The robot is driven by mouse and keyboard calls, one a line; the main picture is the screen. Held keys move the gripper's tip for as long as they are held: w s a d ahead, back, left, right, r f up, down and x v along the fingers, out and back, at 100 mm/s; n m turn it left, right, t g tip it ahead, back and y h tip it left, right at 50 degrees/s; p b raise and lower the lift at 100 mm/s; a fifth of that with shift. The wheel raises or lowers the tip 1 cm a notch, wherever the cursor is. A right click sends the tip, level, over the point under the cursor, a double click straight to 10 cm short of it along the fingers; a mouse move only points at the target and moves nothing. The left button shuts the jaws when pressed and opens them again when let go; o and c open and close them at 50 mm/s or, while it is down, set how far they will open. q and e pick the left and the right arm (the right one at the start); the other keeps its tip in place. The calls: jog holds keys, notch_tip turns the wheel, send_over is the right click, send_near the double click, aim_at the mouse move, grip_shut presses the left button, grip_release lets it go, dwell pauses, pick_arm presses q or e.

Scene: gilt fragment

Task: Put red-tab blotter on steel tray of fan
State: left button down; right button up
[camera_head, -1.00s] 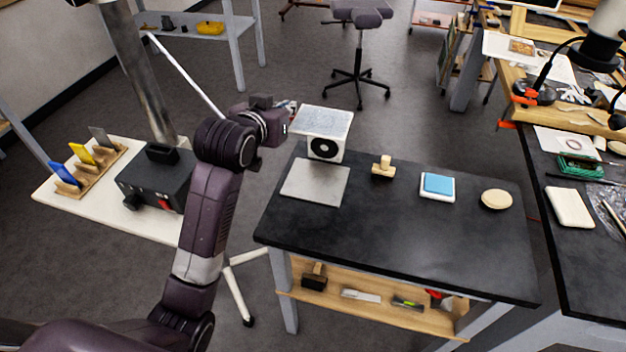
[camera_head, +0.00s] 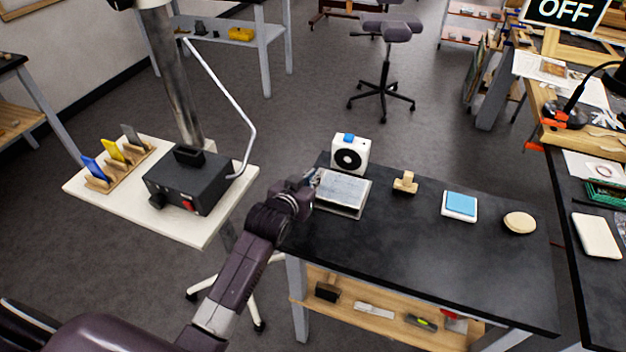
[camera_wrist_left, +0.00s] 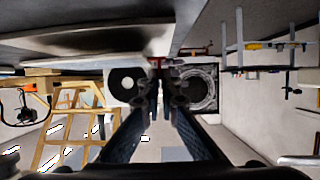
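The pale grey blotter (camera_head: 343,187) is held nearly level at the left end of the black table, over the steel tray (camera_head: 347,213). Only the tray's front edge shows beneath it; I cannot tell whether the two touch. The white fan (camera_head: 349,150) stands just behind, with a round black grille and a blue patch on top. My left gripper (camera_head: 313,182) is at the blotter's left edge. In the left wrist view, its fingers (camera_wrist_left: 158,72) are closed at a small red tab (camera_wrist_left: 157,62). My right gripper is in neither view.
On the black table (camera_head: 430,260), right of the tray, stand a wooden stamp-like block (camera_head: 405,183), a blue-topped white pad (camera_head: 459,205) and a round cream disc (camera_head: 519,222). A black box (camera_head: 190,182) sits on the white side table at left. The table's front middle is clear.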

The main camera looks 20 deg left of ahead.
pick_arm(q)
jog(key=shift+f, duration=0.75)
jog(key=c, duration=2.2)
grip_release()
jog(key=shift+o, duration=0.2)
jog(key=v, duration=1.2)
jog(key=shift+a+b, duration=0.1)
jog(key=shift+b, duration=0.3)
